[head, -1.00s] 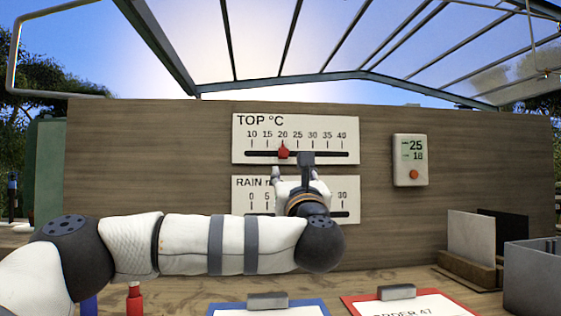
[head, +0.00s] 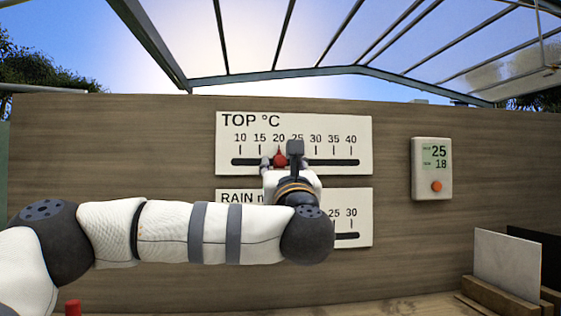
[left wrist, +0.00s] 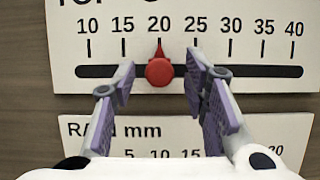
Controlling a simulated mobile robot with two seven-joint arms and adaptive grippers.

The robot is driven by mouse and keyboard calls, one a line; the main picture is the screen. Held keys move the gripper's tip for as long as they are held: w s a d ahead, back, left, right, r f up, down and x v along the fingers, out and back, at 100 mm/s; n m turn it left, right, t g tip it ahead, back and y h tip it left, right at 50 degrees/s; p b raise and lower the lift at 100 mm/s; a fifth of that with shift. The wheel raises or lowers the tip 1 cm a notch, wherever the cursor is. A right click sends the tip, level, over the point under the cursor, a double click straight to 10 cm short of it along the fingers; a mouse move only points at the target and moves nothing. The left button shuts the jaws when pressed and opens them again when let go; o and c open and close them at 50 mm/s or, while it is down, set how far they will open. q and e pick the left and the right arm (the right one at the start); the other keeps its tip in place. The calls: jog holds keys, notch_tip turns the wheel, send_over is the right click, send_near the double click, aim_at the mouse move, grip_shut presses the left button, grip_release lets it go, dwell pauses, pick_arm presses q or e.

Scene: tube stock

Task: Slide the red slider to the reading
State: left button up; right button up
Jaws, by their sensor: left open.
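The red slider (head: 280,159) sits in the dark slot of the white TOP °C scale (head: 345,120), with its pointer at 20. In the left wrist view the red slider (left wrist: 160,71) shows as a round knob with its tip just under the 20. My left gripper (head: 284,163) is open at the board. Its fingers stand on both sides of the slider, with a gap to each; the left wrist view shows this gripper (left wrist: 160,66) too. The wall display (head: 436,153) reads 25 above and 18 below; its small labels are too small to read. My right gripper is out of view.
A white RAIN scale (head: 363,215) is fixed just below, partly hidden by my left arm. The display has an orange-red button. Upright panels in a wooden holder (head: 500,292) stand at the lower right.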

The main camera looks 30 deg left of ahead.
pick_arm(q)
jog(key=shift+r, duration=0.1)
grip_shut()
jog(key=w+d, duration=0.2)
jog(key=d, duration=0.1)
jog(key=shift+w, duration=0.15)
dwell(0.3)
grip_release()
jog(key=shift+d, duration=0.1)
jog(key=v, duration=1.2)
